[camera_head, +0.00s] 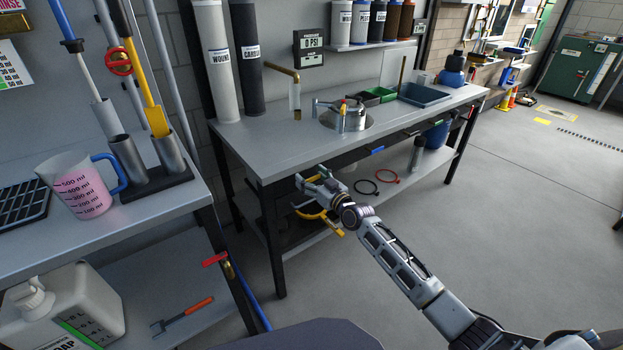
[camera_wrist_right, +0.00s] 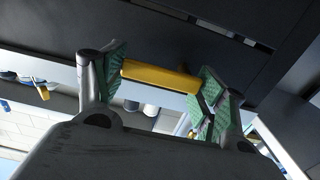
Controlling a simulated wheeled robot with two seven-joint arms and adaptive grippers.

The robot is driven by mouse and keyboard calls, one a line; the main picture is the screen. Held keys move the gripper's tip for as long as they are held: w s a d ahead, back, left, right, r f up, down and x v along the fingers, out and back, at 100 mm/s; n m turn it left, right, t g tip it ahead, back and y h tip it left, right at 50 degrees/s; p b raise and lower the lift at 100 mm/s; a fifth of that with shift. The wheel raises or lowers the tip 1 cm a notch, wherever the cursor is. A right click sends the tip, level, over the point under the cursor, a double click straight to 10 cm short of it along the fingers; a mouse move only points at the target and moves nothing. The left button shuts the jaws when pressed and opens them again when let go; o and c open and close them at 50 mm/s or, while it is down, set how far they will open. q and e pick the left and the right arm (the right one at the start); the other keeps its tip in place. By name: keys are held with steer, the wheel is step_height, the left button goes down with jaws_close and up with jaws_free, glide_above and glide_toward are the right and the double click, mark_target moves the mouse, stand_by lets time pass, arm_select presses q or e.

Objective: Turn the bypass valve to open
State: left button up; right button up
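My right gripper (camera_head: 312,184) reaches under the front edge of the middle workbench. In the right wrist view, its green-padded fingers (camera_wrist_right: 160,82) are spread apart. A yellow bar (camera_wrist_right: 160,77) spans the gap between them, and I cannot tell whether the pads touch it. In the head view, yellow parts (camera_head: 334,228) show just below this gripper, partly hidden by it. A small valve with a red handle (camera_head: 214,259) sits by a blue hose at the left bench's edge. No label shows which part is the bypass valve. My left gripper is out of view.
The middle workbench (camera_head: 270,158) has a dark front edge above my right gripper. Open floor (camera_head: 540,190) lies to the right.

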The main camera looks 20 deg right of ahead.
steer(key=c, duration=0.4)
steer(key=shift+c, duration=0.2)
steer(key=shift+m, duration=0.4)
steer(key=m, duration=0.1)
steer(key=f+m, duration=0.1)
steer(key=m, duration=0.1)
steer(key=shift+d, duration=0.1)
steer(key=m, duration=0.2)
steer(key=f+m, duration=0.1)
steer(key=m, duration=0.1)
steer(key=shift+m, duration=0.3)
steer(key=m, duration=0.3)
steer(key=a+f+m, duration=0.1)
steer(key=m, duration=0.5)
steer(key=shift+s+a+f+m, duration=0.2)
steer(key=shift+s+a+m, duration=0.1)
steer(key=shift+a, duration=0.1)
steer(key=o, duration=1)
